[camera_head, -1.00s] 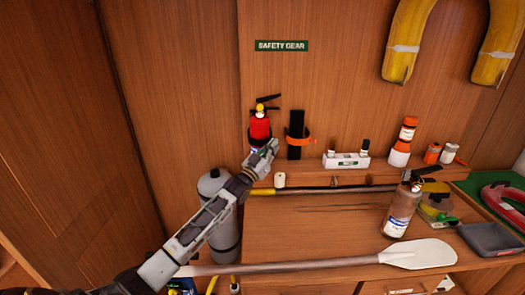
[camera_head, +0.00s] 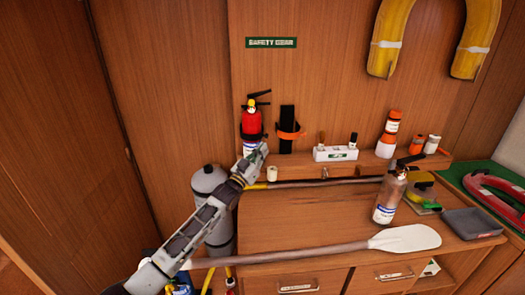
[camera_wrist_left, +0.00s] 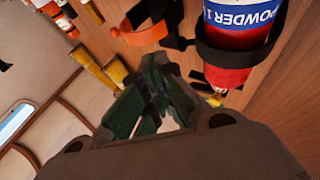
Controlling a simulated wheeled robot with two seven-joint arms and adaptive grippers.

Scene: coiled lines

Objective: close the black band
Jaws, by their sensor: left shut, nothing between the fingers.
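The red fire extinguisher (camera_head: 251,122) stands upright against the wooden wall, at the left of the shelf. The black band (camera_wrist_left: 232,58) passes across its front in the left wrist view, below the blue and white label as seen there. In the head view the band (camera_head: 252,136) is a thin dark line low on the red body. I cannot tell whether its end is latched. My left gripper (camera_head: 259,150) is shut and empty, just in front of and below the band. Its dark fingers (camera_wrist_left: 153,72) show close beside the extinguisher in the wrist view. My right gripper is out of view.
An empty black holder (camera_head: 286,128) with an orange strap (camera_head: 290,135) is right of the extinguisher. A white box (camera_head: 336,154) and orange bottles stand further right. A paddle (camera_head: 404,239) and a brown bottle (camera_head: 389,199) are on the counter. A grey cylinder (camera_head: 210,182) stands below.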

